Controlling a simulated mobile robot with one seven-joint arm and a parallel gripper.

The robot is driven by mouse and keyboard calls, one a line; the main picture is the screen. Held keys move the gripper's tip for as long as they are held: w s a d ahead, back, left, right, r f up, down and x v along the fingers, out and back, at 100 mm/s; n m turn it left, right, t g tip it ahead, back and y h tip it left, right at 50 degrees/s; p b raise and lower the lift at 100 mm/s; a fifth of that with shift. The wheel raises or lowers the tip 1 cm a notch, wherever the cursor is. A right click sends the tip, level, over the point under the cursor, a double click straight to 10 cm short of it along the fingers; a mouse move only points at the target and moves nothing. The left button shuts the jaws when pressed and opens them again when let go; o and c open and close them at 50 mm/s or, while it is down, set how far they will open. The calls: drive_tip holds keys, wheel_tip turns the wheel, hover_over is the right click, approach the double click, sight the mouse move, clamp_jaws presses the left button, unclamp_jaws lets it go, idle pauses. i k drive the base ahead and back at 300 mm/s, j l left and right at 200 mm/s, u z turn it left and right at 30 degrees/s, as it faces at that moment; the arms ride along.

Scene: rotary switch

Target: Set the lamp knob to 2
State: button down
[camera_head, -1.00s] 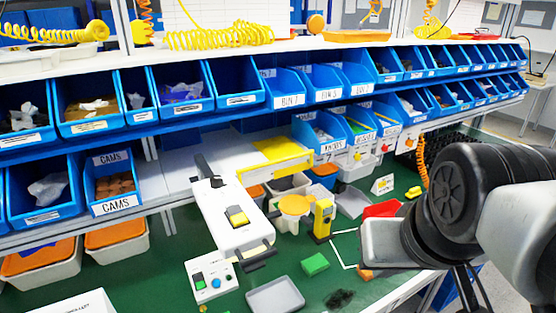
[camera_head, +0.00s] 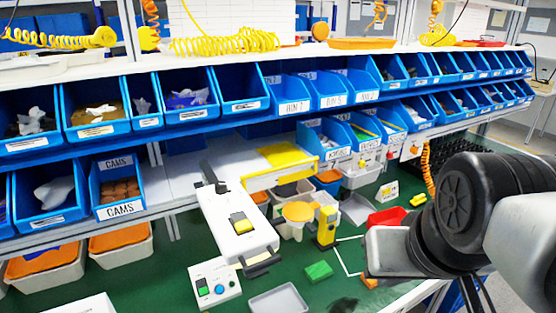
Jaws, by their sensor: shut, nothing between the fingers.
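A small white control box (camera_head: 215,286) stands on the green bench at the front, left of centre. A round blue knob (camera_head: 219,289) is on its face, beside a dark switch with a green part (camera_head: 202,286). The labels are too small to read, so I cannot tell the knob's setting or whether it is the lamp knob. A white machine (camera_head: 236,224) with a yellow-and-black part on top stands just behind the box. My arm (camera_head: 455,215) enters from the right, well apart from the box.
A grey tray (camera_head: 277,302) lies right of the box. A green block (camera_head: 319,271), a yellow device (camera_head: 327,226) and a red tray (camera_head: 388,217) are further right. Rows of blue bins (camera_head: 190,97) on shelves close off the back. Some green bench near the block is bare.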

sight(221, 188)
drive_tip(key=u, duration=1.05)
drive_tip(key=i, duration=0.05)
